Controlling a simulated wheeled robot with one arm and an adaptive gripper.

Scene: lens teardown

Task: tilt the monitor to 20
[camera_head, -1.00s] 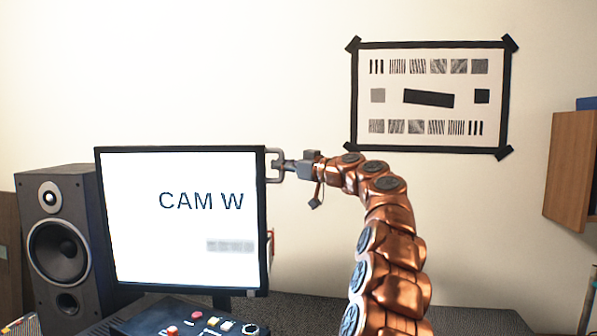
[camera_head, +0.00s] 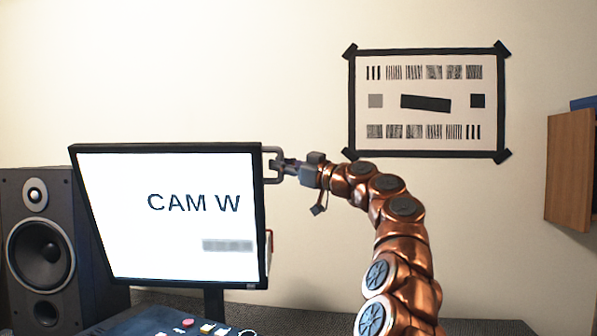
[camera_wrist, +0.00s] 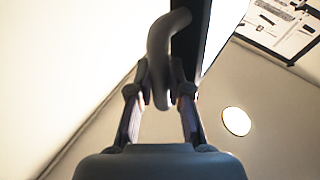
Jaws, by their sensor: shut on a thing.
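The monitor (camera_head: 170,245) stands at the left in the head view, its lit screen reading "CAM W" above a grey blurred bar. Its top looks tipped back, with the left edge slanting. A grey handle (camera_head: 274,182) sticks out from its upper right edge. My gripper (camera_head: 284,167) is at this handle, coming from the right. In the wrist view the handle (camera_wrist: 158,65) runs between my two fingers, which are shut on it. The monitor's dark edge (camera_wrist: 190,45) lies just beyond the handle. The exact tilt angle cannot be read.
A black speaker (camera_head: 38,245) stands left of the monitor. A framed test chart (camera_head: 428,142) hangs on the wall behind. A wooden cabinet (camera_head: 570,170) is at the right edge. The wall space between is clear.

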